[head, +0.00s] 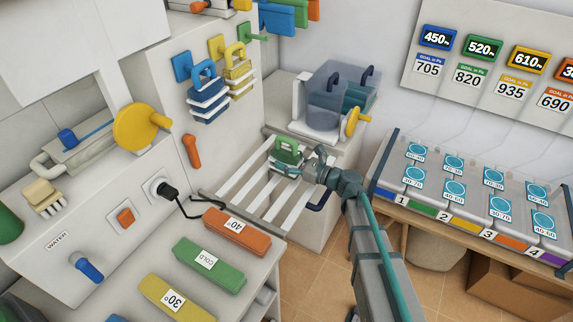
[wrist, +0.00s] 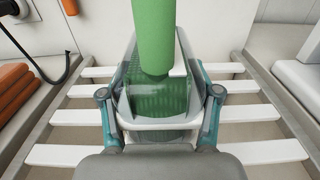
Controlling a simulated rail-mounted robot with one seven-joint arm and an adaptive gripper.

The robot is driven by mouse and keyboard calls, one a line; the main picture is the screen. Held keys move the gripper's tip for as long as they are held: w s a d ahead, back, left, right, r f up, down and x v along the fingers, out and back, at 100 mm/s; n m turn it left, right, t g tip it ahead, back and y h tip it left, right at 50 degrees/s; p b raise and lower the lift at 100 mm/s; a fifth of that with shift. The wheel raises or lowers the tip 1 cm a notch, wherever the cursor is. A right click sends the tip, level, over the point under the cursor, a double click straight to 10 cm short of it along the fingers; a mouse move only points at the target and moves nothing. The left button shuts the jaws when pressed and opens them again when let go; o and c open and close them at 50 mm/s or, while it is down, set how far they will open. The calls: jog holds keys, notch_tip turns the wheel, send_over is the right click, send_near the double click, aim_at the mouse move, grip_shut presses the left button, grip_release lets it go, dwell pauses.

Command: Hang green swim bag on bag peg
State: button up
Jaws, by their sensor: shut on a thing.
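The green swim bag (head: 287,151) is at the white slatted rack (head: 290,208), with its handle upright. My gripper (head: 292,169) is shut on the bag. In the wrist view, the teal fingers of my gripper (wrist: 160,108) press on both sides of the bag (wrist: 150,97), and its thick green handle (wrist: 154,38) rises toward the camera. I cannot tell whether the bag touches the slats. The green bag peg (head: 250,31) is on the upper wall panel and is empty. A blue bag (head: 208,101) and a yellow bag (head: 238,75) hang at the blue and yellow pegs beside it.
A clear tank (head: 327,108) with a yellow knob (head: 354,122) stands behind the rack. An orange handle (head: 191,151) and a black plug with cable (head: 168,190) stick out from the left panel. Colored blocks lie front left.

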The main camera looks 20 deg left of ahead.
jog(key=shift+f, duration=1.3)
jog(key=shift+f, duration=0.25)
jog(key=o, duration=1.5)
jog(key=shift+c, duration=0.2)
jog(key=shift+r, duration=0.15)
